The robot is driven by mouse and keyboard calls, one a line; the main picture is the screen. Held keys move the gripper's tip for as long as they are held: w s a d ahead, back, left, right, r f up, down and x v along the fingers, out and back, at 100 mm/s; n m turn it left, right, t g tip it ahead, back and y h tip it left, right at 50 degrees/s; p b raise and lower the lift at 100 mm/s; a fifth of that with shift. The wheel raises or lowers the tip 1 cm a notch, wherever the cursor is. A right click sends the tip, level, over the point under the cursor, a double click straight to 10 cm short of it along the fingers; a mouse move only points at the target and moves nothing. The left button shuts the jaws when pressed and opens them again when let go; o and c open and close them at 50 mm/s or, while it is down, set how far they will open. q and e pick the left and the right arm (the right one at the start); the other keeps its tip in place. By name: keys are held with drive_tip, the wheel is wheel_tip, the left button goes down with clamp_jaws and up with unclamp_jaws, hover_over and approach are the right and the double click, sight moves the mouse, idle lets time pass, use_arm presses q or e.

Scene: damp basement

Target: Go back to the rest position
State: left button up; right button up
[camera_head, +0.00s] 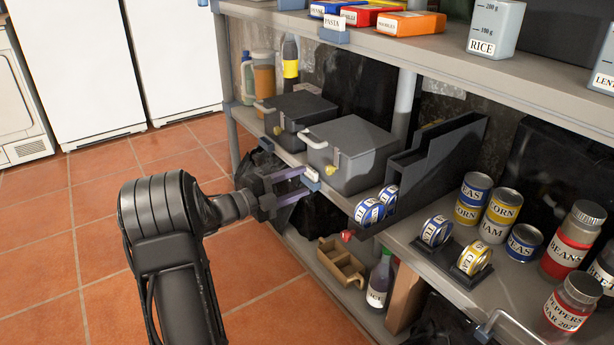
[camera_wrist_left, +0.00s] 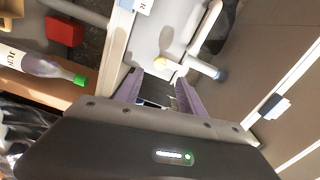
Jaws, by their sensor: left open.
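My left gripper (camera_head: 294,184) reaches in from the left at the front edge of the middle shelf, in front of a grey lidded box (camera_head: 352,150). Its two fingers are apart. In the left wrist view the open fingers (camera_wrist_left: 158,88) frame a gap with nothing visibly held in it. My right gripper is in neither view.
The middle shelf (camera_head: 398,237) holds another grey box (camera_head: 298,112), a dark can rack (camera_head: 435,165), tins and jars. A juice bottle (camera_head: 380,280) and a wooden caddy (camera_head: 341,262) stand below. The tiled floor (camera_head: 90,235) at left is clear.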

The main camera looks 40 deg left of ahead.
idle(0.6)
